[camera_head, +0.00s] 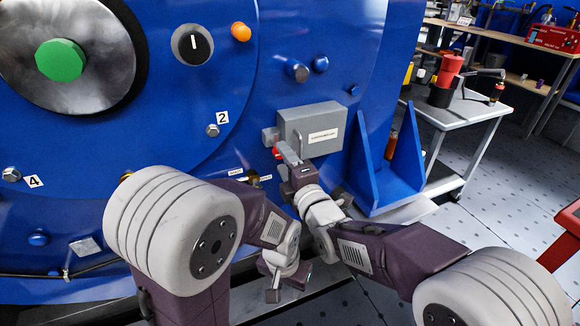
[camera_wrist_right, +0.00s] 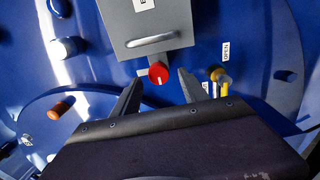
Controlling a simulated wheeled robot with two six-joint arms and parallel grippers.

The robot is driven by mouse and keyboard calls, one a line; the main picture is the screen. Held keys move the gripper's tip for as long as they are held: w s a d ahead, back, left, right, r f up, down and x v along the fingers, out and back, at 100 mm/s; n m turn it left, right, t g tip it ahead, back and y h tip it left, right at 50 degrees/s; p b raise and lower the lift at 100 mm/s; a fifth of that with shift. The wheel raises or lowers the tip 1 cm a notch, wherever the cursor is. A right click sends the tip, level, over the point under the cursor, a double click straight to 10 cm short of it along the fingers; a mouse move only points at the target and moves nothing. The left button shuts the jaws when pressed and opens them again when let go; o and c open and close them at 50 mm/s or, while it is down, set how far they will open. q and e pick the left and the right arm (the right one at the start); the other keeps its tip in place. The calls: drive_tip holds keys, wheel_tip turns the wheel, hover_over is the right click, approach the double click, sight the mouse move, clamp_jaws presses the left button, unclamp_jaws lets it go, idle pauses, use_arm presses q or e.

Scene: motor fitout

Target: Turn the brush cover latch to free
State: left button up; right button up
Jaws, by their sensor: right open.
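The brush cover (camera_head: 306,122) is a grey box with a white label on the blue motor housing. Its front and curved handle show in the right wrist view (camera_wrist_right: 125,28). The latch is a red round knob with a pale mark, beside the cover's edge (camera_head: 277,153); it also shows in the right wrist view (camera_wrist_right: 158,72). My right gripper (camera_head: 286,155) is at the knob. In its wrist view (camera_wrist_right: 161,79) the fingers are apart, one on each side of the knob, with no clear contact. My left gripper (camera_head: 280,280) hangs low, away from the cover; its jaw gap is unclear.
An orange knob (camera_head: 241,32), a black dial (camera_head: 192,44) and several bolts stick out of the housing. Brass and yellow fittings (camera_wrist_right: 221,76) sit close to the right finger. A blue bracket (camera_head: 385,170) stands right of the cover. A side table (camera_head: 465,110) holds red and black parts.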

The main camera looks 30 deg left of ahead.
drive_tip(key=p+v, duration=0.1)
drive_tip(key=v, duration=0.6)
drive_tip(key=shift+a, duration=0.1)
